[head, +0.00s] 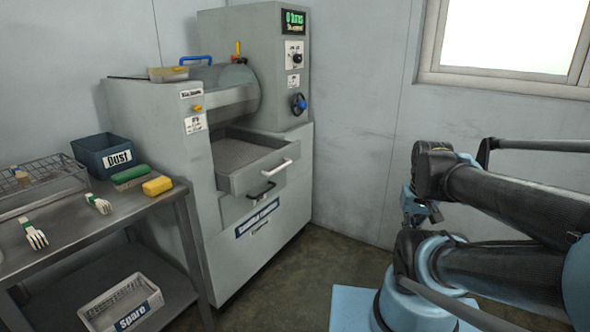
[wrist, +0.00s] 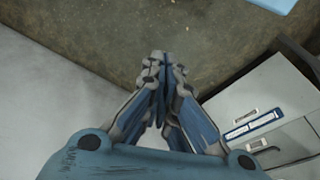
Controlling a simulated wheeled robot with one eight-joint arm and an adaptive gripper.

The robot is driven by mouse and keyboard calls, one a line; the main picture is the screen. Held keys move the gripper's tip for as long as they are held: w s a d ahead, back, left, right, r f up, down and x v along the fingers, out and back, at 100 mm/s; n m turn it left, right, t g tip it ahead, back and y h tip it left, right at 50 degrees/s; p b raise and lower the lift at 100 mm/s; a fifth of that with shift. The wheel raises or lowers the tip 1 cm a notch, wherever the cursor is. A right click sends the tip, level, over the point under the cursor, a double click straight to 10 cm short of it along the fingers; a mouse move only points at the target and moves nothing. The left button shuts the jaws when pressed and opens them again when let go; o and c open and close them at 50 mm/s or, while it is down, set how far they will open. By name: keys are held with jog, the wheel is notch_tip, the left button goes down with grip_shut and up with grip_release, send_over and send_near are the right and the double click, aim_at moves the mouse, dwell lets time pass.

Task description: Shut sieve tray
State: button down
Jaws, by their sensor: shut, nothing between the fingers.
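The sieve tray (head: 268,172) is the grey upper drawer of the press (head: 290,215), with a white bar handle and a dark mesh-like floor. In the head view it stands pulled out from the front. Below it is a lower front with a black handle (head: 262,191). My gripper (wrist: 163,58) is shut and empty in the wrist view, pointing over the floor. In the head view my gripper (head: 428,212) is partly hidden behind my arm, well to the right of the tray and apart from it. The press front (wrist: 272,105) shows at the right of the wrist view.
Floor (head: 320,265) between the press and me is clear.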

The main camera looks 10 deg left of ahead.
jog(key=w+a+r+m+t+y, duration=0.1)
jog(key=w+a+r+m+y, duration=0.2)
jog(key=w+a+m, duration=0.8)
jog(key=w+a+r+m+y, duration=0.45)
jog(key=w+a, duration=0.45)
jog(key=w, duration=0.6)
jog(key=w+a+f+m, duration=0.3)
jog(key=w+a, duration=0.3)
jog(key=a, duration=0.4)
jog(key=w+a+f+m+y, duration=0.1)
jog(key=w+a+f+m, duration=0.3)
jog(key=a, duration=0.6)
jog(key=shift+w+f, duration=0.95)
jog(key=shift+w, duration=0.3)
jog(key=shift+y, duration=0.25)
